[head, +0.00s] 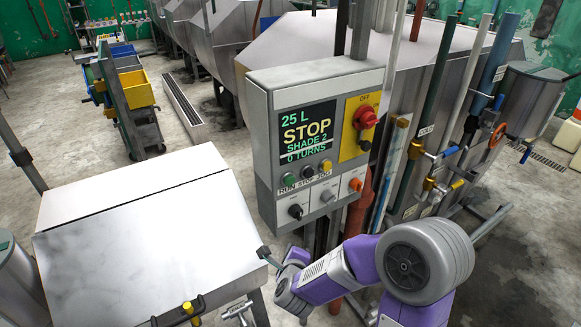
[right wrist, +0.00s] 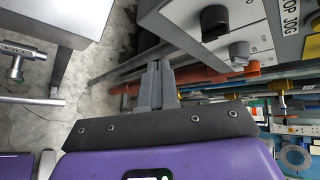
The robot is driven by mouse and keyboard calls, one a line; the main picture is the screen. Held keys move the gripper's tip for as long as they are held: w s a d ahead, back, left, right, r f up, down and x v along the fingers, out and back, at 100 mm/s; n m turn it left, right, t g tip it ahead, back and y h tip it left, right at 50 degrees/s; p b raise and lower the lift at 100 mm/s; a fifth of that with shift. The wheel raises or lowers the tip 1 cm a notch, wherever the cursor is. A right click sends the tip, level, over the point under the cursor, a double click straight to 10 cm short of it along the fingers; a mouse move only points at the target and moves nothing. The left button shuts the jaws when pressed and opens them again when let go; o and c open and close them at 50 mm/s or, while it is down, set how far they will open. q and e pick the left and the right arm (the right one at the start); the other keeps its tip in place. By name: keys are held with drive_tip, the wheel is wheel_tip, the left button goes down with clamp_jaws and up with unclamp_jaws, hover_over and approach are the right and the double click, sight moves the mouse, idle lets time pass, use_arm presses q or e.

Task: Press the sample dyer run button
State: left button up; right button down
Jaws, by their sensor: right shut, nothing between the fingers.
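The grey control box (head: 262,110) stands in the middle of the head view. Its green run button (head: 289,181) is the leftmost of three, above the word RUN, with a dark stop button (head: 308,172) and a yellow jog button (head: 326,166) to its right. The display (head: 306,133) reads STOP. My right gripper (head: 263,252) is shut and empty, below and left of the box, apart from it. In the right wrist view its fingers (right wrist: 160,68) are together, with the box (right wrist: 170,18) at upper right; the run button is out of that view. My left gripper is not in view.
A steel lidded tank (head: 140,235) lies left of my right gripper. Pipes and valves (head: 430,184) crowd the right side.

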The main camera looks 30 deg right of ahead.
sight(289, 180)
use_arm(q)
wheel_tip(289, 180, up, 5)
drive_tip(key=p, duration=0.4)
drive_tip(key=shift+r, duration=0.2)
use_arm(e)
drive_tip(key=s+d+r+m+h, duration=0.1)
drive_tip(key=d+r+m+h, duration=0.1)
drive_tip(key=r+m, duration=0.3)
drive_tip(key=s+d+r+m+h, duration=0.2)
drive_tip(key=r+m, duration=0.3)
drive_tip(key=r, duration=0.5)
drive_tip(key=shift+d+r, duration=0.2)
drive_tip(key=shift+d, duration=0.25)
drive_tip(key=shift+w, duration=0.1)
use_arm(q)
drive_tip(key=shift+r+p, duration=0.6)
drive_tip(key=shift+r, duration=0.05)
use_arm(e)
drive_tip(key=w, duration=0.8)
drive_tip(key=shift+w+a, duration=0.35)
drive_tip(key=shift+w, duration=0.05)
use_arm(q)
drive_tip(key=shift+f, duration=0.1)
